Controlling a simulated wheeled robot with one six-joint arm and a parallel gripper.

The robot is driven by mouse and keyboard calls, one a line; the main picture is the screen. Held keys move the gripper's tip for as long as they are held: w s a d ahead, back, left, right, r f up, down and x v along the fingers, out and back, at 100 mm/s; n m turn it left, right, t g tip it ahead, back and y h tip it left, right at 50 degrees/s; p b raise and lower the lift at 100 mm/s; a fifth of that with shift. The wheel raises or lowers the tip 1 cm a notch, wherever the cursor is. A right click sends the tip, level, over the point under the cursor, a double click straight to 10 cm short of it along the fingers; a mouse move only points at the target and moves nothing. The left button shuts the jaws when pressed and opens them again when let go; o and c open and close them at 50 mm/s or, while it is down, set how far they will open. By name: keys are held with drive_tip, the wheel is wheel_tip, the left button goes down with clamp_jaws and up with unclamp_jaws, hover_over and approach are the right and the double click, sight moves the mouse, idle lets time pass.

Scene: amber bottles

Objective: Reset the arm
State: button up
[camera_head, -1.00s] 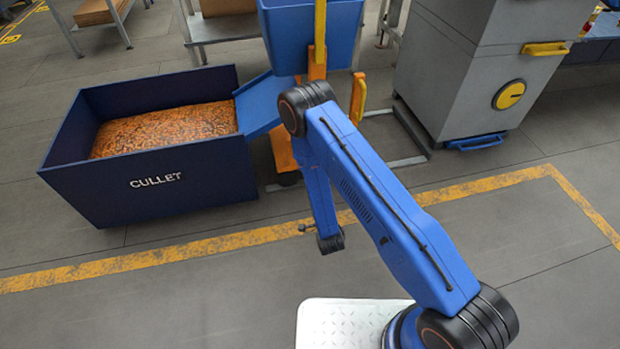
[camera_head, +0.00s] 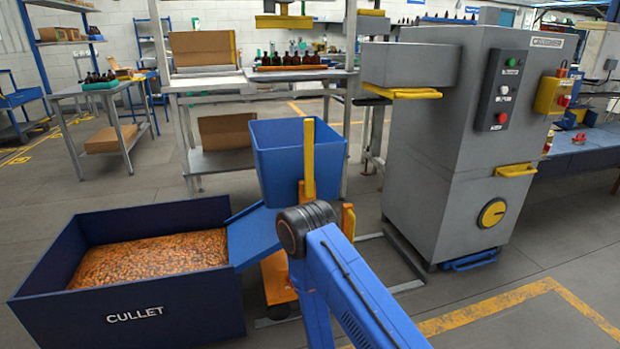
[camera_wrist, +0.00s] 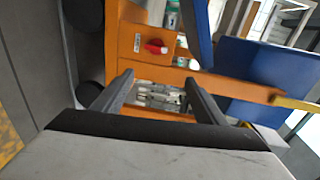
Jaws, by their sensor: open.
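My gripper (camera_wrist: 158,92) shows in the wrist view with its two grey fingers apart and nothing between them. Beyond the fingers is an orange frame (camera_wrist: 127,42) with a red knob (camera_wrist: 155,47). In the head view my blue arm is folded, with its black elbow joint at the lower middle.
A dark blue CULLET bin (camera_head: 165,311) full of amber bits stands at the left. A blue hopper (camera_head: 298,160) on an orange stand is just behind my arm. A grey machine (camera_head: 455,150) stands at the right. Open floor (camera_head: 570,265) lies at the lower right.

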drive_tip(key=w+d+r+n+g+h, duration=0.1)
drive_tip(key=w+d+r, duration=0.2)
drive_tip(key=r, duration=0.5)
drive_tip(key=w+d+r+n+g+h, duration=0.15)
drive_tip(key=w+r, duration=0.25)
drive_tip(key=r, duration=0.4)
drive_tip(key=s+d+r+n+g, duration=0.2)
drive_tip(key=s+d+r, duration=0.15)
drive_tip(key=r, duration=0.35)
drive_tip(key=s+d+r+n+g, duration=0.1)
drive_tip(key=s+d+r+n, duration=0.1)
drive_tip(key=d+r, duration=0.45)
drive_tip(key=s+d+r+n+g, duration=0.2)
drive_tip(key=s+d+r, duration=0.3)
drive_tip(key=s, duration=0.4)
drive_tip(key=s+d+r+n+g, duration=0.2)
drive_tip(key=s+d+r+n, duration=0.15)
drive_tip(key=s+r, duration=0.5)
drive_tip(key=s+d+r+n+g+h, duration=0.1)
drive_tip(key=s+d, duration=0.2)
drive_tip(key=s, duration=0.8)
drive_tip(key=s+d+r+n+g, duration=0.1)
drive_tip(key=s+d, duration=0.3)
drive_tip(key=s, duration=0.7)
drive_tip(key=shift+s+r+n+h, duration=0.2)
drive_tip(key=shift+r+n+h, duration=0.05)
drive_tip(key=shift+n+h, duration=0.15)
